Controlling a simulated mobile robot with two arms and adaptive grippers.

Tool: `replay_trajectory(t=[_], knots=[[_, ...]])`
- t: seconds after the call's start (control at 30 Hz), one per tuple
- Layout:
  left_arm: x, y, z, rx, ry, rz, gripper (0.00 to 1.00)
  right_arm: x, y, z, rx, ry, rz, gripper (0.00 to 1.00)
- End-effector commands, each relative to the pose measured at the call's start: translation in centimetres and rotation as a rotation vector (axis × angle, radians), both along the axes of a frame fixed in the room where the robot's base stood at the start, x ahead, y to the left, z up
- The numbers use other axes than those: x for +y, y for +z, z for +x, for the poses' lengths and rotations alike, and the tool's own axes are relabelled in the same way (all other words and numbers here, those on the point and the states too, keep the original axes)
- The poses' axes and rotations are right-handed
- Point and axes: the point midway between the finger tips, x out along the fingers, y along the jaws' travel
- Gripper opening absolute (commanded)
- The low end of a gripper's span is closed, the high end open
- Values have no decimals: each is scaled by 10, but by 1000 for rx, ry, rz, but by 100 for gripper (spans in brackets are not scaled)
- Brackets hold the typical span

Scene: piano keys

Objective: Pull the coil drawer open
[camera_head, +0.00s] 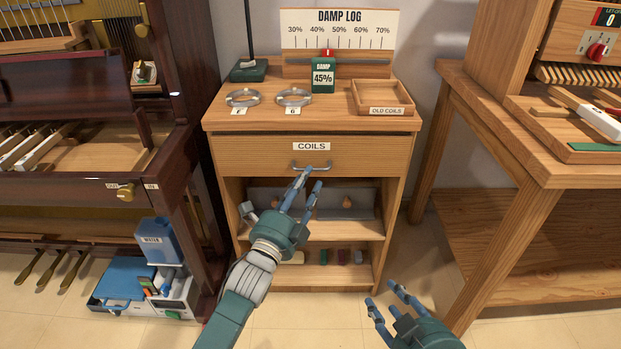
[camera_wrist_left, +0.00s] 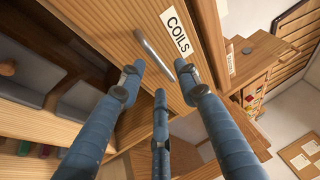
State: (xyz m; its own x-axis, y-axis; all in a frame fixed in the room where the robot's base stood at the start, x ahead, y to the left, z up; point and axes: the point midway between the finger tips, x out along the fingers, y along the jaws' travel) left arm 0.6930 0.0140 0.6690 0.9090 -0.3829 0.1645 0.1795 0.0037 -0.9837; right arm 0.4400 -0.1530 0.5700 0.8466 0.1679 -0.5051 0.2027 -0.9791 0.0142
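The coil drawer (camera_head: 268,158) is a wooden front labelled COILS at the top of the small cabinet, and it looks shut. Its blue-grey bar handle (camera_head: 312,168) is below the label; in the left wrist view the handle (camera_wrist_left: 153,54) shows as a metal bar. My left gripper (camera_head: 308,190) is just below and in front of the handle, fingers spread. In the left wrist view my left gripper (camera_wrist_left: 162,82) is open, its fingertips close to the handle with nothing between them; whether one touches it I cannot tell. My right gripper (camera_head: 388,302) is open and empty at lower right.
On the cabinet top (camera_head: 235,119) are two coil rings (camera_head: 243,97), an OLD COILS tray (camera_head: 383,97) and a green DAMP display (camera_head: 323,77). Open shelves are below the drawer. A dark piano (camera_head: 95,190) stands left, a wooden bench (camera_head: 545,165) right. Floor is clear between cabinet and bench.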

Motion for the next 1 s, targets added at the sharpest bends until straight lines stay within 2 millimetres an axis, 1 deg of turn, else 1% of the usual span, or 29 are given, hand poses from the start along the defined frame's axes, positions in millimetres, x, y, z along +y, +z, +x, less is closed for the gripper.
replay_trajectory(t=[0.03,0.1,0.3,0.43,0.67,0.7,0.77,0.8,0.83,1.0], knots=[[-3,1,7,-2,-1,-2,33,3,5,5,-36,3,9,40],[-6,2,13,-2,0,-1,33,5,15,12,-82,6,20,40],[-11,5,26,-1,0,-1,33,10,34,22,-167,12,40,40],[-12,5,28,0,0,-1,33,11,39,24,-187,13,45,40],[-12,5,28,0,0,-1,33,11,39,24,-188,13,45,40],[-12,5,28,0,0,-1,25,11,39,24,-188,13,45,40],[-12,5,28,0,0,-1,13,11,39,24,-188,13,45,40],[-12,5,28,0,0,-1,5,11,39,24,-188,13,45,40],[-12,5,28,0,0,-1,0,11,39,24,-188,13,45,40],[-12,5,28,0,0,-1,0,11,39,24,-188,13,45,40]])
